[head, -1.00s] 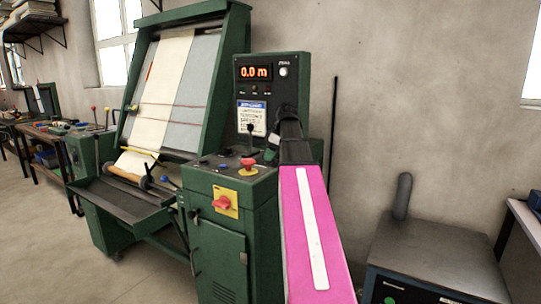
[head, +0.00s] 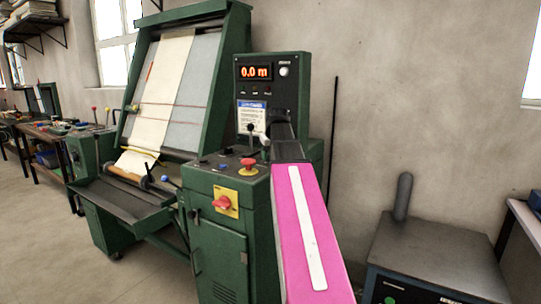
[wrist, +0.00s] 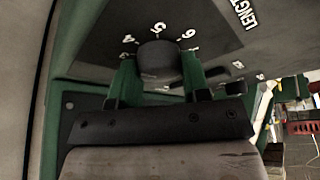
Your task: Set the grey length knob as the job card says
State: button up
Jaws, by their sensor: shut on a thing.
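The grey length knob (wrist: 158,60) is in the middle of the wrist view, on a dark dial plate with white digits around it and part of a length label at the upper right. My gripper (wrist: 158,76) has its two green fingers on either side of the knob and is shut on it. The knob's pointer cannot be made out. In the head view the knob is hidden behind my wrist.
The red display (head: 256,72) reads 0.0 m. A red emergency button (head: 248,164) and a black-balled lever (head: 250,128) are close to my wrist. A red rotary switch (head: 223,202) is on the cabinet front. A grey metal box (head: 430,250) stands at right.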

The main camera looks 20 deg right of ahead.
jog(key=m+h, duration=0.2)
jog(key=m, duration=0.3)
jog(key=shift+a+m, duration=0.1)
jog(key=shift+m, duration=0.2)
jog(key=m, duration=0.2)
jog(key=m+g+h, duration=0.1)
jog(key=m, duration=0.1)
jog(key=shift+w+g+h, duration=0.1)
jog(key=shift+g+h, duration=0.2)
jog(key=m+g, duration=0.1)
jog(key=m, duration=0.4)
jog(key=shift+w+a+m+g+h, duration=0.1)
jog(key=shift+m+g+h, duration=0.3)
jog(key=shift+m+g, duration=0.8)
jog(key=shift+m, duration=1.2)
jog(key=o, duration=0.9)
jog(key=shift+r, duration=0.1)
